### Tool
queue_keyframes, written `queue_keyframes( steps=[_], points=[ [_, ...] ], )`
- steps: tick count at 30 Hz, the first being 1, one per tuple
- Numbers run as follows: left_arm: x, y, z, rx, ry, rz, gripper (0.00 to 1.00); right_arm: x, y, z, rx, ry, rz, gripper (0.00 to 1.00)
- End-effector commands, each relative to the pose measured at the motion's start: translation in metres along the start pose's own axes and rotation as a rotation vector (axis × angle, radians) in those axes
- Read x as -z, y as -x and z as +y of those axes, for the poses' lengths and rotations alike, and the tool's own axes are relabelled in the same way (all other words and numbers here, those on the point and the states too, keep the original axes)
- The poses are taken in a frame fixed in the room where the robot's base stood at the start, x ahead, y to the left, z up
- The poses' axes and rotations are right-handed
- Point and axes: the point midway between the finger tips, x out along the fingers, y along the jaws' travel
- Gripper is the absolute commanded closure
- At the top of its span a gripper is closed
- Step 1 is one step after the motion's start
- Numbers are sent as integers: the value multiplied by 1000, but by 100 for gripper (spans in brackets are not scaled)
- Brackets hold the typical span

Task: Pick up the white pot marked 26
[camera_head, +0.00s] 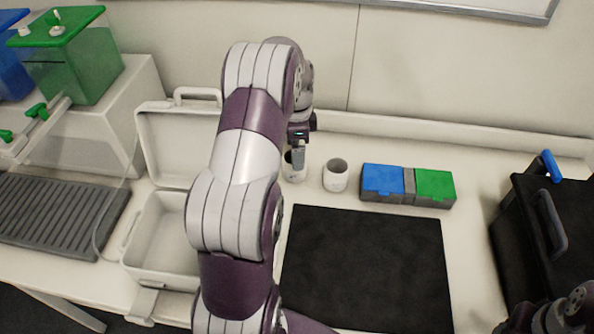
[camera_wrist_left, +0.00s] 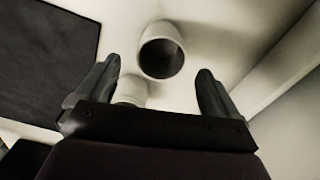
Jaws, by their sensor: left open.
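Two small white pots stand on the bench behind the black mat. The left pot (camera_head: 294,172) is partly hidden by my left gripper (camera_head: 299,160), which points down at it. The right pot (camera_head: 336,175) stands clear beside it. In the left wrist view my left gripper (camera_wrist_left: 157,85) is open and empty. One pot (camera_wrist_left: 162,50) lies beyond the gap between its fingers, its dark mouth showing. The other pot (camera_wrist_left: 130,91) is partly hidden behind the gripper. No number is readable on either pot. Of my right arm only a dark part shows at the bottom right corner.
The black mat (camera_head: 365,265) lies in front of the pots. A case with blue and green lids (camera_head: 408,197) sits right of them. An open white case (camera_head: 165,240) stands left of my left arm. A black box (camera_head: 550,230) stands at the right. The wall closes the back.

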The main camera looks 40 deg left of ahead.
Motion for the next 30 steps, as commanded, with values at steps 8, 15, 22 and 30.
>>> queue_keyframes(
  steps=[8,15,22,30],
  points=[
    [1,-46,1,-3,1,-1,6,0,7,0,0,0,0,57],
    [1,-52,1,0,1,0,6,0,6,0,0,0,-1,57],
    [1,-52,1,0,1,0,67,0,6,0,0,0,-1,57],
    [1,-50,1,1,1,0,68,0,6,0,0,0,-1,57]
  ],
)
